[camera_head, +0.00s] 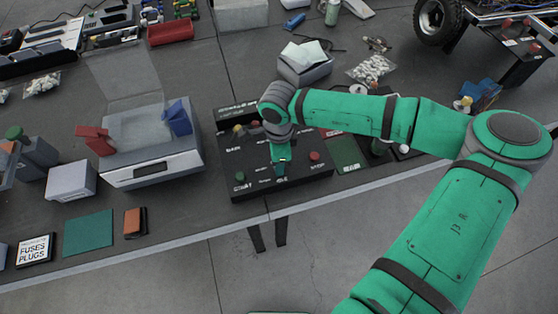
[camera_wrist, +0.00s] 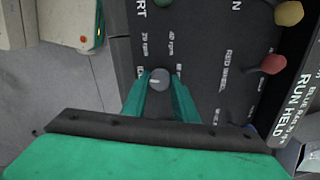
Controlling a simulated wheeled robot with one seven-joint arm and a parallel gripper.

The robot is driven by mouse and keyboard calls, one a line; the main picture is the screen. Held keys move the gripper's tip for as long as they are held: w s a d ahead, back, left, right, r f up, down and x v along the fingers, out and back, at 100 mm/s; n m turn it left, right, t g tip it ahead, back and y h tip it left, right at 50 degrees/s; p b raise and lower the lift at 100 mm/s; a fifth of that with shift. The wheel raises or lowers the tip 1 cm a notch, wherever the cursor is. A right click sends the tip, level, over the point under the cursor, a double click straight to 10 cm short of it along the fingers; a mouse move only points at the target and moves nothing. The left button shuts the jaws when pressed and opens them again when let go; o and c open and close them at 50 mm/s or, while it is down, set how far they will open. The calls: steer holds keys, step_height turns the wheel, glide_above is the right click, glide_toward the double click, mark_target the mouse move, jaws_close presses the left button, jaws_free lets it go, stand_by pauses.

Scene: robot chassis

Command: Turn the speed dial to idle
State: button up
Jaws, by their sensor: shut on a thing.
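The speed dial is a small round grey knob (camera_wrist: 160,78) on a black control panel (camera_wrist: 215,35). A light mark shows on the knob's left side; its exact pointing is hard to read. Printed rpm labels stand around it, and a partly hidden label beginning "IDL" is beside the left finger. My gripper (camera_wrist: 159,88) has its two green fingers closed on either side of the knob. In the head view, my gripper (camera_head: 281,166) reaches down onto the panel (camera_head: 245,182), above an "IDLE" label, and hides the knob.
The panel also carries a red knob (camera_wrist: 274,64), a yellow knob (camera_wrist: 289,13) and a green knob (camera_wrist: 164,2). A grey box with a clear lid (camera_head: 150,168) stands left of the panel. An open grey box (camera_head: 305,70) is behind it. The table's front edge is close.

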steer(key=shift+w+d+n, duration=0.1)
steer(key=shift+d+n, duration=0.05)
steer(key=shift+n, duration=0.95)
steer(key=o, duration=1.1)
steer(key=shift+c, duration=0.2)
steer(key=shift+r, duration=0.2)
step_height(320, 180, up, 10)
steer(key=shift+r, duration=0.2)
